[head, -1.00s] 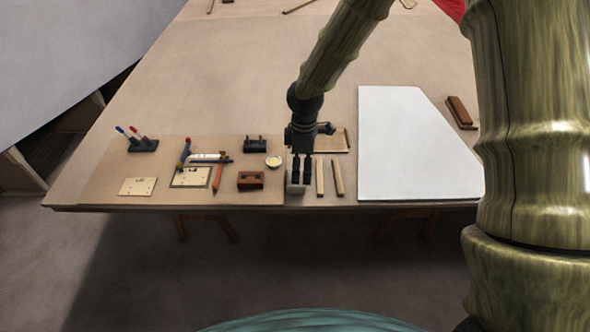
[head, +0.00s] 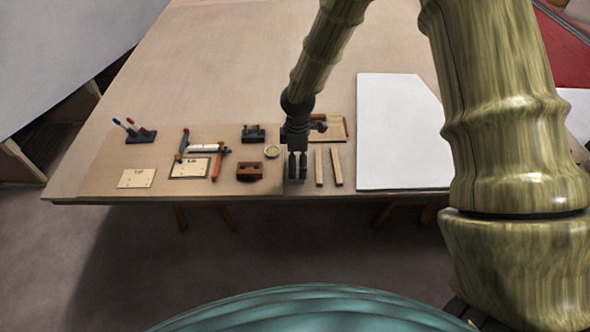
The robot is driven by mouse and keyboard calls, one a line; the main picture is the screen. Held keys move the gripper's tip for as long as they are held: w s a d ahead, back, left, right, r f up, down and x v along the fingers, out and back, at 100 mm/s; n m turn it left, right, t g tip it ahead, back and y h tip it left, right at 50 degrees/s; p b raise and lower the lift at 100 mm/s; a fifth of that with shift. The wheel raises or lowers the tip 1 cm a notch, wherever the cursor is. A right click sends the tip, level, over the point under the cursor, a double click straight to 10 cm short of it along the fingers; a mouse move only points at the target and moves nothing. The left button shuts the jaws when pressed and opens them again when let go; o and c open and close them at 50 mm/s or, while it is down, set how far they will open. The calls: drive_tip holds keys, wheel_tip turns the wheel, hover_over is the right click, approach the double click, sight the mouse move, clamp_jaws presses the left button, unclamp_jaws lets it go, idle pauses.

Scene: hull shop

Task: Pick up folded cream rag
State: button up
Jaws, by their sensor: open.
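My gripper (head: 297,176) points down over the near edge of the large wooden bench, between a small brown block and two pale wooden strips. Its two dark fingers are apart, and nothing clear shows held between them. I cannot make out a folded cream rag for certain; the spot under and behind the fingers is hidden.
The brown block (head: 249,171), a small round dish (head: 272,152) and two strips (head: 327,167) lie close to the gripper. A shallow wooden tray (head: 341,128) is behind it. A white panel (head: 397,140) lies right. Cards (head: 137,178), tools and a pen holder (head: 141,137) are left.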

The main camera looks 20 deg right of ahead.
drive_tip(key=f, duration=0.2)
drive_tip(key=shift+w+a+f+p, duration=0.1)
drive_tip(key=shift+a+f+p, duration=0.25)
drive_tip(key=shift+f, duration=0.6)
drive_tip(key=c, duration=1.1)
